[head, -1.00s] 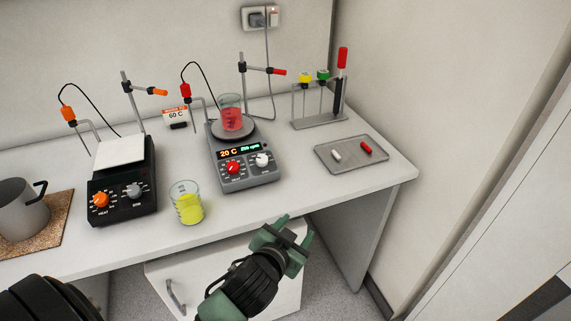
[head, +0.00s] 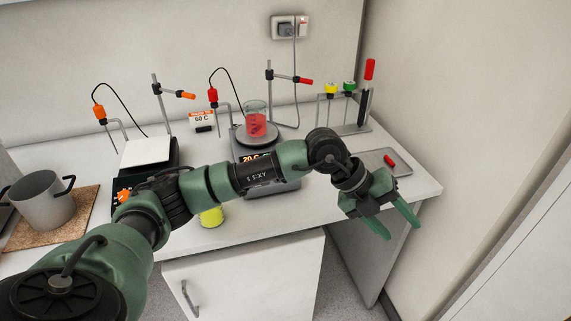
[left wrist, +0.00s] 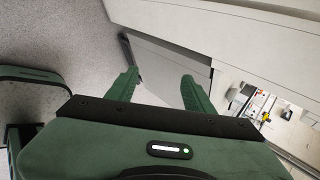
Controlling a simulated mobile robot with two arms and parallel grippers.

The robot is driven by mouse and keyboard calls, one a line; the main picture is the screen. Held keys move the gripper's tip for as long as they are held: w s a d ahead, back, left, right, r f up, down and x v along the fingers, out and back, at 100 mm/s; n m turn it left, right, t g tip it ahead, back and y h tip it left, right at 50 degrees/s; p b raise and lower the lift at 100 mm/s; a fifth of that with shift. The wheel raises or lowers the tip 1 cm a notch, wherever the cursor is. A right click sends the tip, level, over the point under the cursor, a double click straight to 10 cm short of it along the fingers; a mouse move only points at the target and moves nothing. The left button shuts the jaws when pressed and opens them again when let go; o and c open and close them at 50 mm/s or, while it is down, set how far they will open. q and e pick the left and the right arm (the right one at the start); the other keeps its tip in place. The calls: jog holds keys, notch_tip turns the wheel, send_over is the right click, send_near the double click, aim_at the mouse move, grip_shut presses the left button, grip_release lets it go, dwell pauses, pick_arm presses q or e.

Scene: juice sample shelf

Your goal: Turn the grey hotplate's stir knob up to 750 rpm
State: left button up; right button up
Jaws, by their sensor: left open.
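The grey hotplate (head: 287,184) stands on the bench in the head view, with a beaker of red liquid (head: 255,120) on its round plate. My left gripper (head: 398,228) is open and empty, past the bench's front edge, to the right of and nearer than the hotplate. In the left wrist view its two green fingers (left wrist: 160,85) are apart with nothing between them. My right gripper is not in view.
A black hotplate (head: 122,190) and a metal pot (head: 42,203) stand to the left.

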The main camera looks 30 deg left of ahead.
pick_arm(q)
jog(key=w+a+r+n+y, duration=0.25)
jog(key=a+y, duration=0.35)
jog(key=a, duration=0.9)
jog(key=w+a+r+n+y, duration=0.2)
jog(key=a+n+y, duration=0.3)
jog(key=a, duration=1)
jog(key=shift+m+y, duration=0.5)
jog(key=shift+m, duration=0.15)
jog(key=p+x, duration=0.2)
jog(key=x, duration=0.4)
jog(key=shift+f, duration=0.35)
jog(key=shift+w+f, duration=0.1)
jog(key=shift+f, duration=0.3)
grip_shut()
